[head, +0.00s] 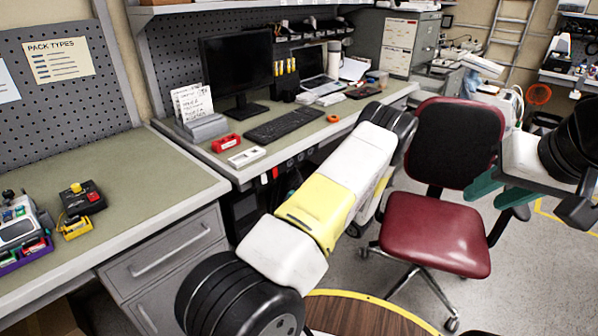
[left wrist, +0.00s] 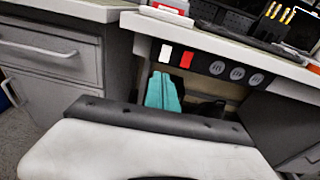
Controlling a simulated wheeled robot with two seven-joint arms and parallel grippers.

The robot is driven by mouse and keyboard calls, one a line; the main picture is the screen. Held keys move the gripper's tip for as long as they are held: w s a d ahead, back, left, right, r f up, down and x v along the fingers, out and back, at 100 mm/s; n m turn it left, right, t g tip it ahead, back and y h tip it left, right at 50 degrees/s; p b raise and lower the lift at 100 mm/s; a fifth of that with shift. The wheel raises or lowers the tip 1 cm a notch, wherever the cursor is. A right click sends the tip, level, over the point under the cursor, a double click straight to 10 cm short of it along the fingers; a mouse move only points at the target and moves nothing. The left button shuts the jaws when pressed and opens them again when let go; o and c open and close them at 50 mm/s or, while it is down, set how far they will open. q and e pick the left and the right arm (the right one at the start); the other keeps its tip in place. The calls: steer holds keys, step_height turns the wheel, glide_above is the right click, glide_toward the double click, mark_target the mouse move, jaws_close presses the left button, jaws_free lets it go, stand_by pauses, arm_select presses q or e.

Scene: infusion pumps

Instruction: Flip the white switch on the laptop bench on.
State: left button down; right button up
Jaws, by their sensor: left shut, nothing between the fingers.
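The white switch (left wrist: 165,52) is set in the dark panel under the laptop bench's front edge, left of a red switch (left wrist: 186,59). It also shows small in the head view (head: 264,179); its on or off position is too small to tell. My left gripper (left wrist: 164,78) has teal fingers, shut and empty, in the left wrist view. They point toward the panel, just below the white switch in the picture; contact cannot be told. In the head view my left arm hides these fingers. My right gripper (head: 497,194) is open and empty, before the red chair.
The laptop bench (head: 325,132) holds a monitor (head: 237,65), keyboard (head: 283,124), laptop (head: 317,72) and a red device (head: 226,143). Several round sockets (left wrist: 237,73) sit right of the switches. A red chair (head: 436,232) stands to the right. A drawer cabinet (head: 170,260) stands left.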

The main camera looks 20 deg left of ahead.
mark_target(265, 182)
arm_select(q)
steer(key=shift+w+d+f+m+t, duration=0.3)
steer(key=shift+f, duration=0.05)
steer(key=x, duration=1.4)
steer(key=shift+w+a+f, duration=0.1)
steer(key=shift+a, duration=0.15)
steer(key=f+v, duration=0.3)
steer(key=v, duration=1.1)
steer(key=shift+f, duration=0.2)
steer(key=shift+d, duration=0.1)
